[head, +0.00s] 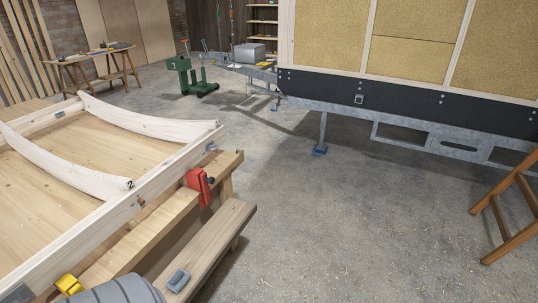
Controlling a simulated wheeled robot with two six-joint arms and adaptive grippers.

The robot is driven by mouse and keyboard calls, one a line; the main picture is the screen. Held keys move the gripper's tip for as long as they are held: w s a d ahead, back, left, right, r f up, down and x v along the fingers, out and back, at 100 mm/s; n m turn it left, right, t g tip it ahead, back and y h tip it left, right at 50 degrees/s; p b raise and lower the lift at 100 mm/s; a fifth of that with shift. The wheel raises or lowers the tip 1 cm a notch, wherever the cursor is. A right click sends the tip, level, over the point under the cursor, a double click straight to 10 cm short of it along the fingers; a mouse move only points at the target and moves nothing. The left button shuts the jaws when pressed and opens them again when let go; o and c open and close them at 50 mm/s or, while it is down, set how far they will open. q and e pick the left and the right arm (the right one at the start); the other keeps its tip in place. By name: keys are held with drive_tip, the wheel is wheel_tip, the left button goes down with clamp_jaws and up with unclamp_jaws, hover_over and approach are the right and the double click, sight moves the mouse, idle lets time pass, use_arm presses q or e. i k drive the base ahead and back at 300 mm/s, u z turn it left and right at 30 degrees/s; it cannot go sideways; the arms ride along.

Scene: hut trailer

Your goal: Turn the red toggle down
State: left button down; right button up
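A red toggle (198,187) is mounted at the right edge of the wooden workbench frame, near its far corner. Its red body stands upright against the side of the timber, with a small dark part at its right. At this size I cannot tell exactly how its lever is set. A yellow fitting (68,285) of similar kind sits on the same frame at the near left.
The wooden frame (103,231) holds two curved white timbers (150,121). A lower plank (217,236) with a grey block (177,281) runs along its right side. Concrete floor (330,225) is open to the right. A trailer (410,112) and wooden trestle (506,211) stand beyond.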

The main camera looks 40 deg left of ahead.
sight(205, 180)
drive_tip(key=i, duration=1.1)
drive_tip(key=u, duration=1)
drive_tip(key=i, duration=0.95)
drive_tip(key=u, duration=0.8)
